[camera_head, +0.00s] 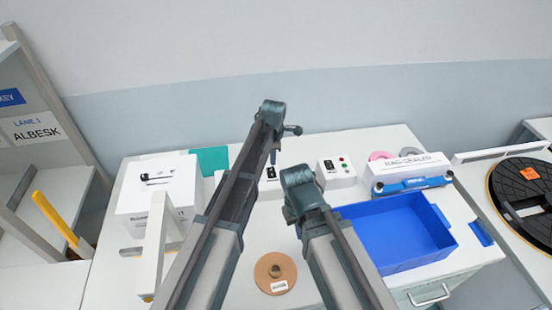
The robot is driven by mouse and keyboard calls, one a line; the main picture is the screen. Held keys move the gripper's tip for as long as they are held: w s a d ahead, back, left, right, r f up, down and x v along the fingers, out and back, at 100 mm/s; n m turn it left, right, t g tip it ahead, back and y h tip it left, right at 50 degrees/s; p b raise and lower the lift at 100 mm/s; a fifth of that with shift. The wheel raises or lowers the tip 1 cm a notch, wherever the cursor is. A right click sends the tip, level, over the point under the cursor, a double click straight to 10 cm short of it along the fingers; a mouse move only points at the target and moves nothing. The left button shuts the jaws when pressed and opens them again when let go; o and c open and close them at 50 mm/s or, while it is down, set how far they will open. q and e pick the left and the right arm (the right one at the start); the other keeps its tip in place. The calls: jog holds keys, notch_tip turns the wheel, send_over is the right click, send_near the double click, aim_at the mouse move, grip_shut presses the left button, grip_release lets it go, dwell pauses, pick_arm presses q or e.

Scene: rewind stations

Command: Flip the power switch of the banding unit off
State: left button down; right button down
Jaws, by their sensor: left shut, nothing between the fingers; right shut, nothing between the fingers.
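A white control box (336,173) stands at the back of the bench, with a black switch and small red and green buttons. A second white unit (270,188), with a dark switch on it, stands left of it, partly hidden by my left arm. I cannot read which is the banding unit, nor tell whether a switch is on or off. My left gripper (273,158) points down, shut and empty, just above the second unit in the picture; contact cannot be told. My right gripper (299,232) is shut and empty, lower down, mostly hidden behind my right arm.
A large white box (160,195) stands at left, a blue tray (400,234) at right, below the bag sealer (410,168). A brown roll (275,273) lies between my arms. A yellow handle (54,217) is at far left, a black reel (525,190) at far right.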

notch_tip(320, 180, up, 9)
jog(key=p, duration=0.7)
jog(key=shift+a+f+p, duration=0.2)
jog(key=shift+a+p, duration=0.05)
jog(key=shift+p, duration=0.05)
